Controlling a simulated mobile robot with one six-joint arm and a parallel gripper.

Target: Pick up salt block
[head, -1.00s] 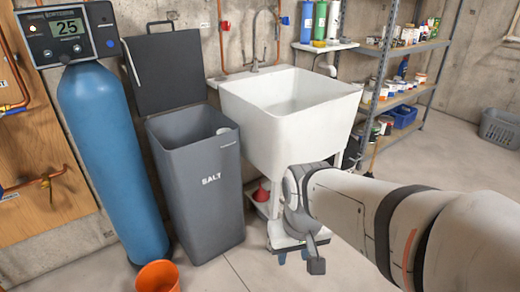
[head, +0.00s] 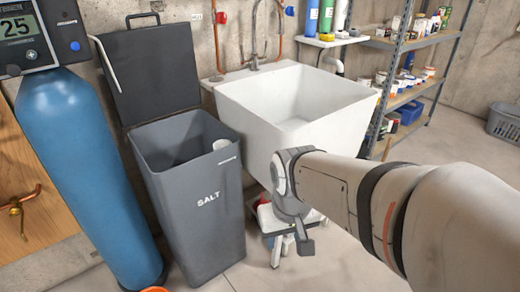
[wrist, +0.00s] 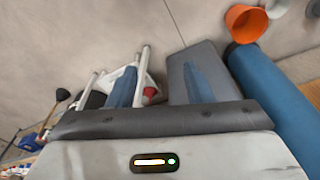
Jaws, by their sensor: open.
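I cannot make out a salt block for certain in any view. The open grey bin marked SALT (head: 204,215) stands left of centre in the head view, its lid raised against the wall. A pale round piece shows inside its rim; the bin's bottom is hidden. My gripper (wrist: 160,70) is open, with its two bluish fingers well apart and nothing visible between them. In the head view my wrist hangs right of the bin, in front of the sink. The bin's grey side also shows in the wrist view, partly behind one finger.
A blue tank (head: 90,170) stands close left of the bin. The white sink (head: 290,125) is behind my wrist. An orange bucket (wrist: 245,22) is on the floor. A shelf rack (head: 415,85) stands at the back right. The floor on the right is mostly clear.

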